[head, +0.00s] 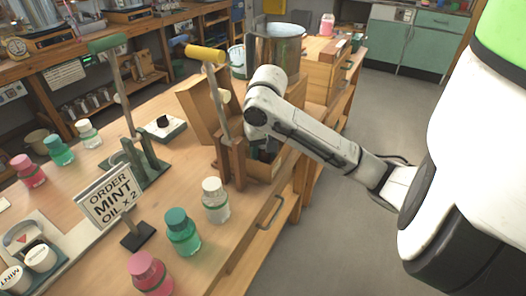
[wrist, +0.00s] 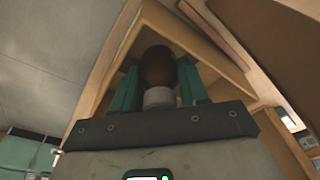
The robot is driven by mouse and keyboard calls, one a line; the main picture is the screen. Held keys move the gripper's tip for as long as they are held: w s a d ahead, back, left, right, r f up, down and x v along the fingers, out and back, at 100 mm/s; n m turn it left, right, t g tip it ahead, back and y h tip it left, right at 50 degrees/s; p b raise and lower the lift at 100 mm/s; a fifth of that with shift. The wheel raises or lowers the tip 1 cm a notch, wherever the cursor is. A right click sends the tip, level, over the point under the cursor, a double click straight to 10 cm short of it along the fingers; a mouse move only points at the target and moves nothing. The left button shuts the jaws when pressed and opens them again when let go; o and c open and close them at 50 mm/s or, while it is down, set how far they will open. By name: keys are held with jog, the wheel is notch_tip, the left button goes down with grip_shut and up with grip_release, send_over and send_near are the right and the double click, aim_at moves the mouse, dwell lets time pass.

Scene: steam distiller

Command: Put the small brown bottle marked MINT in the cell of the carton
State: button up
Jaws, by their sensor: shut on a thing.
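In the wrist view my gripper (wrist: 158,85) has its two green fingers shut on a small dark brown bottle (wrist: 157,66) with a pale cap (wrist: 158,98). No MINT label can be read on it. The bottle and fingertips are within the wooden walls of the carton (wrist: 205,48); whether the bottle touches its floor I cannot tell. In the head view the carton (head: 262,170) stands at the bench's right edge, and my gripper (head: 262,150) reaches down into it. The bottle is hidden there by the arm and a wooden post.
A wooden stand with a yellow-handled lever (head: 206,54) rises just left of the carton. A steel pot (head: 277,48) stands behind. A white-capped bottle (head: 215,200), a green bottle (head: 182,232), a pink bottle (head: 150,273) and an ORDER MINT OIL X2 sign (head: 110,196) stand nearer.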

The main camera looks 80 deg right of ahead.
jog(key=shift+f, duration=0.4)
jog(key=shift+f, duration=0.2)
jog(key=o, duration=0.8)
jog(key=r+p, duration=0.1)
jog(key=r, duration=0.3)
jog(key=a+r+p, duration=0.1)
jog(key=r+p, duration=0.1)
jog(key=r, duration=0.2)
jog(key=s+r+p, duration=0.1)
jog(key=r, duration=0.4)
jog(key=shift+a+r, duration=0.1)
jog(key=shift+a, duration=0.15)
